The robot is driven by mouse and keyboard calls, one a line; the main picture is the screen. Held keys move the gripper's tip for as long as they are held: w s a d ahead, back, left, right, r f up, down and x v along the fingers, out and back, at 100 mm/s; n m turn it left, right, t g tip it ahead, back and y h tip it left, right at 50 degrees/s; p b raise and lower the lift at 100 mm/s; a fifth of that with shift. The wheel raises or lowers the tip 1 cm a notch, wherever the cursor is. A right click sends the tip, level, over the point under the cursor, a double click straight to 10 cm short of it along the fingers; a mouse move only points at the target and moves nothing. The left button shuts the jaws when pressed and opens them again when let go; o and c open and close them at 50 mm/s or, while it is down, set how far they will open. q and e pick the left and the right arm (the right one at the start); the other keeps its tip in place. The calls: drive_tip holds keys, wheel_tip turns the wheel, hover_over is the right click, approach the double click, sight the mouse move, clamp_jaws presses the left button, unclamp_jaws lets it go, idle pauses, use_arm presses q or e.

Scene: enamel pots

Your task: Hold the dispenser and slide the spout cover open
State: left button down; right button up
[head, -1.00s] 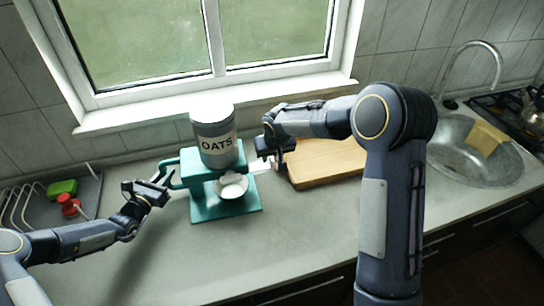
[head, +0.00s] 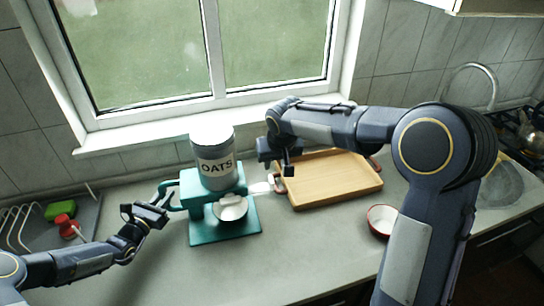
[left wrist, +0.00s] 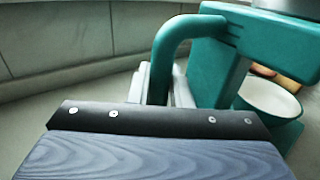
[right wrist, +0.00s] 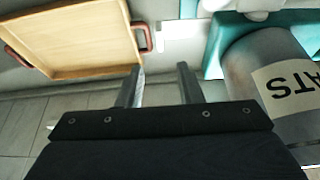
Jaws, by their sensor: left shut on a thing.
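The dispenser is a teal stand (head: 196,190) with a grey OATS canister (head: 213,165) on top. A pale spout-cover tab (head: 262,187) sticks out on its right side; the tab also shows in the right wrist view (right wrist: 178,38). My left gripper (head: 163,205) is shut on the teal side handle (left wrist: 163,62), which stands between its fingers in the left wrist view. My right gripper (head: 283,168) is open and empty, above and just right of the tab. Its two fingers are apart in the right wrist view (right wrist: 158,85). The spout itself is hidden.
A white bowl (left wrist: 268,98) sits on the dispenser's base. A wooden tray (head: 335,182) with reddish handles lies to the right, close to my right gripper. A red-rimmed bowl (head: 382,220) is nearer. A rack (head: 27,225) stands far left. The front counter is clear.

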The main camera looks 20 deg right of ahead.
use_arm(q)
drive_tip(key=c, duration=1.3)
unclamp_jaws()
drive_tip(key=shift+o, duration=0.2)
drive_tip(key=v, duration=1.2)
wheel_tip(320, 180, up, 6)
